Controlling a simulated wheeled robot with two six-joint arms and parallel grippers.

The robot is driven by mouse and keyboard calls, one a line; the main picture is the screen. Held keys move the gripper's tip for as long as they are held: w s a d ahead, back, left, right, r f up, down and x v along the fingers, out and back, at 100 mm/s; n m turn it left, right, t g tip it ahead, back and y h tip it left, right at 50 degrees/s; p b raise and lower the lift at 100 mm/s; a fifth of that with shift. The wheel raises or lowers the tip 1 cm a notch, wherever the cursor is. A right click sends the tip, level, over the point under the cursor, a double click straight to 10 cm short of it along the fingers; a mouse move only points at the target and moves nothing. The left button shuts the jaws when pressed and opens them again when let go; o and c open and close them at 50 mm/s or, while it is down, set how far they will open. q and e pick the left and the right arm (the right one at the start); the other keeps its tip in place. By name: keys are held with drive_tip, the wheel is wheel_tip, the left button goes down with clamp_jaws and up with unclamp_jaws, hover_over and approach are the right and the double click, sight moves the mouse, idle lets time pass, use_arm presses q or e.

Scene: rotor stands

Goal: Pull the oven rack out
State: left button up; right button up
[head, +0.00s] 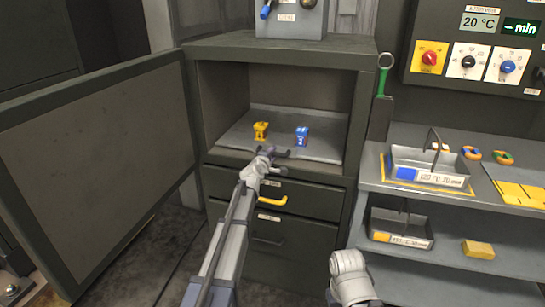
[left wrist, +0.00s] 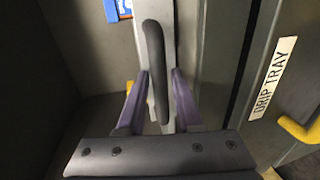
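The oven rack (head: 325,149) is a flat grey plate inside the open oven cavity. Its dark bar handle (left wrist: 155,70) shows in the left wrist view and stands out from its front edge. My left gripper (head: 268,154) is at this front edge. In the left wrist view its two purple fingers (left wrist: 160,75) stand on either side of the handle, with narrow gaps seeming to show beside it, so it looks open around the bar. A yellow piece (head: 261,130) and a blue piece (head: 302,136) stand on the rack. My right gripper's fingers are out of view.
The oven door (head: 95,165) stands wide open at the left. A drawer labelled drip tray, with a yellow handle (head: 272,201), sits just below the cavity. A shelf unit (head: 450,206) with grey trays and rings stands at the right. A control panel (head: 478,45) hangs above it.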

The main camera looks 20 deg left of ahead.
use_arm(q)
drive_tip(key=shift+w, duration=0.1)
clamp_jaws()
idle(1.4)
